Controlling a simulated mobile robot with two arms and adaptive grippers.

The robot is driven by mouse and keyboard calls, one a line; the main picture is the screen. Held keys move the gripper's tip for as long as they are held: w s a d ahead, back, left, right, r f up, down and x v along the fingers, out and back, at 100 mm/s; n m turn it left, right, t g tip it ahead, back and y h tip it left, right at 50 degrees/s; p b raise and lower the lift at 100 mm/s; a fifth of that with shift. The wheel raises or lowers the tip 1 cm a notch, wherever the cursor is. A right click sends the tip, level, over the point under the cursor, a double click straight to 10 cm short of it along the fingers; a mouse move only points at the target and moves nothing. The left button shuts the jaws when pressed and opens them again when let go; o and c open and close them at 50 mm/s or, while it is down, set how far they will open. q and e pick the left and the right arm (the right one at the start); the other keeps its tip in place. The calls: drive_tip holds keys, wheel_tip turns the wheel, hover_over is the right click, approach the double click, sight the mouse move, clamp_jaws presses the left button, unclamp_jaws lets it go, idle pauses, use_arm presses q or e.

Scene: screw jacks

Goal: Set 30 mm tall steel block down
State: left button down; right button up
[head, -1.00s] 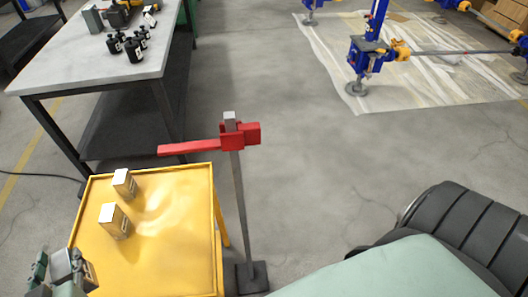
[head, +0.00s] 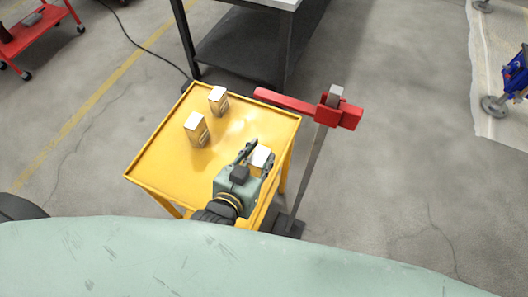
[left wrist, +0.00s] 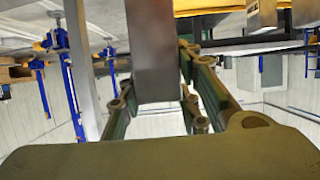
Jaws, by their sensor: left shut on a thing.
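My left gripper (head: 257,158) is over the right part of the yellow cart top (head: 160,165). It is shut on a steel block (head: 262,157), whose pale top shows between the fingers. In the left wrist view the block (left wrist: 152,50) stands out grey between the green fingers (left wrist: 155,100). I cannot tell whether its underside touches the cart top. Two more blocks stand upright on the cart, one in the middle (head: 196,130) and one near the far edge (head: 218,101). My right gripper is out of view.
A grey workbench (head: 255,45) stands behind. The cart top's left part is bare.

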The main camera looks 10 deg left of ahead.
use_arm(q)
drive_tip(key=shift+w+a+f, duration=0.1)
drive_tip(key=shift+w+f, duration=1.75)
drive_tip(key=shift+f, duration=0.15)
drive_tip(key=shift+w+a+f, duration=0.1)
drive_tip(key=shift+w+f, duration=1.7)
drive_tip(key=shift+f, duration=0.15)
drive_tip(key=shift+f, duration=0.15)
drive_tip(key=c, duration=1.3)
unclamp_jaws()
drive_tip(key=shift+s+f, duration=0.15)
drive_tip(key=shift+r, duration=0.2)
drive_tip(key=shift+s+a, duration=0.1)
drive_tip(key=shift+s, duration=0.25)
drive_tip(key=v, duration=1.1)
drive_tip(key=shift+r, duration=0.2)
